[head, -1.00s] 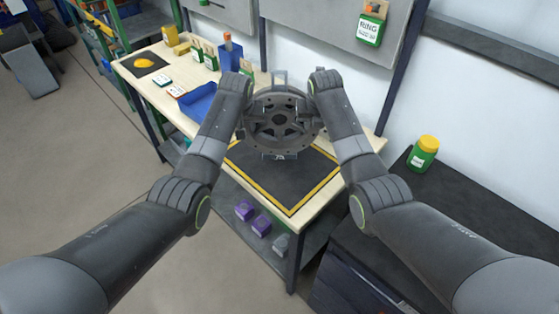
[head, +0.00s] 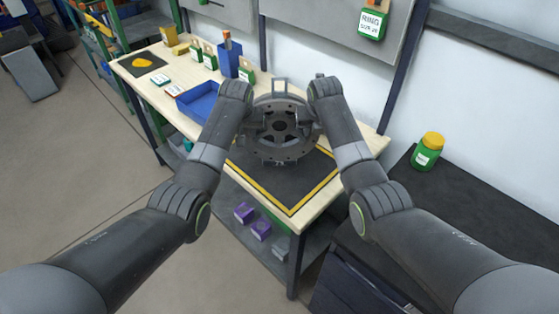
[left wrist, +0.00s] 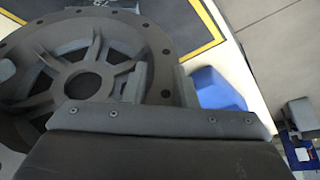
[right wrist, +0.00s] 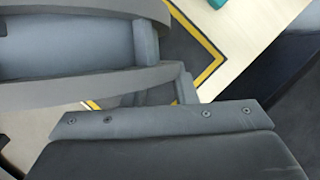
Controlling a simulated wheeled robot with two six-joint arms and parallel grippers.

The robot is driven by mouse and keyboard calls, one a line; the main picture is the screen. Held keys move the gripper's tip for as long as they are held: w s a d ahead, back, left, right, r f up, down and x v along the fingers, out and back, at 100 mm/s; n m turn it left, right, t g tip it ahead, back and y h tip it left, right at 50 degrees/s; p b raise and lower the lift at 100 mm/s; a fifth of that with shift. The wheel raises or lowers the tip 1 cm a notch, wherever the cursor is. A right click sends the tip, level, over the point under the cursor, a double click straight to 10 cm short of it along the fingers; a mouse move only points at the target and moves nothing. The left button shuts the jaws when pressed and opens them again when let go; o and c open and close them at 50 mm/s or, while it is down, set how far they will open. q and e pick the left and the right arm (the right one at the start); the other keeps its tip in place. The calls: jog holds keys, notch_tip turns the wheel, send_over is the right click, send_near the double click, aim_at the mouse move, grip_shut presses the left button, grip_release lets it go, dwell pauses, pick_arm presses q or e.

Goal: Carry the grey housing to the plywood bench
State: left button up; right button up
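The grey housing (head: 280,130), a round spoked part with a central hole and a bracket on top, is held between my two arms above the plywood bench (head: 318,215). It hangs over the black mat with a yellow border (head: 290,188); whether it touches the mat is unclear. In the left wrist view, my left gripper (left wrist: 160,80) has its fingers on either side of the housing's rim (left wrist: 68,75). In the right wrist view, my right gripper (right wrist: 166,70) has its fingers around the housing's edge (right wrist: 85,88). In the head view, the fingertips are mostly hidden.
A blue tray (head: 198,103), an upright blue bin (head: 228,60) and small labelled boxes stand on the bench's left part. Purple boxes (head: 244,212) lie on the lower shelf. A green jar with a yellow lid (head: 427,151) stands on a dark cabinet (head: 460,215) at right.

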pick_arm(q)
jog(key=o, duration=0.4)
jog(key=shift+s+d+r, duration=0.1)
jog(key=shift+s+d, duration=0.05)
jog(key=shift+s, duration=0.05)
pick_arm(e)
jog(key=o, duration=0.4)
jog(key=shift+s+a+r, duration=0.1)
jog(key=shift+a+r, duration=0.05)
jog(key=shift+r, duration=0.05)
pick_arm(q)
jog(key=shift+r, duration=0.1)
pick_arm(e)
jog(key=shift+f, duration=0.1)
pick_arm(q)
jog(key=shift+r, duration=0.2)
jog(key=v, duration=1.1)
jog(key=shift+s+r, duration=0.2)
jog(key=shift+s, duration=0.05)
pick_arm(e)
jog(key=v, duration=1.2)
